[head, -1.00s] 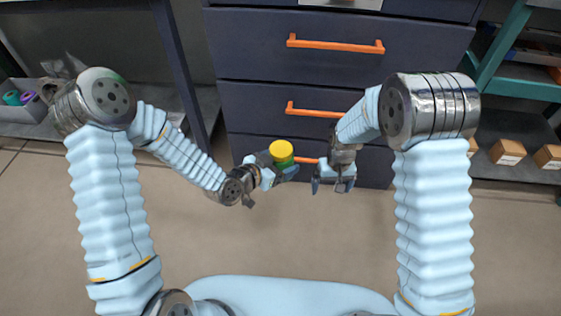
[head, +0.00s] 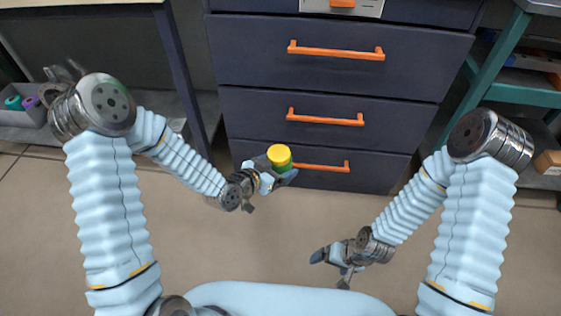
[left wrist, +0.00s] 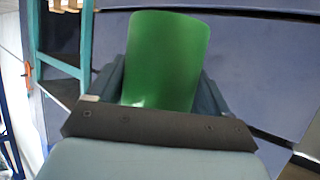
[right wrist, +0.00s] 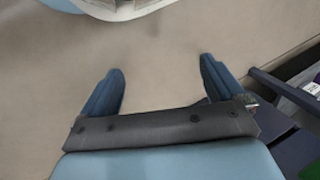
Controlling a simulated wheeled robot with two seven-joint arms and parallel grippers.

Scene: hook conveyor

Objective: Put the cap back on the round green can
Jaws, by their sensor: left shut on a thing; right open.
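The round green can (head: 287,168) is held in my left gripper (head: 279,172), in front of the dark drawers. The yellow cap (head: 279,154) sits on top of the can in the head view. In the left wrist view the can's green side (left wrist: 165,62) stands between the two fingers, and the cap does not show there. My right gripper (head: 328,265) is low and to the right, apart from the can. In the right wrist view its fingers (right wrist: 160,90) are spread with nothing between them.
The dark drawer cabinet (head: 330,60) with orange handles stands right behind the can. A grey bin (head: 30,115) with coloured rolls is at the left. A teal-framed shelf (head: 520,85) with boxes is at the right. Open floor lies between my arms.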

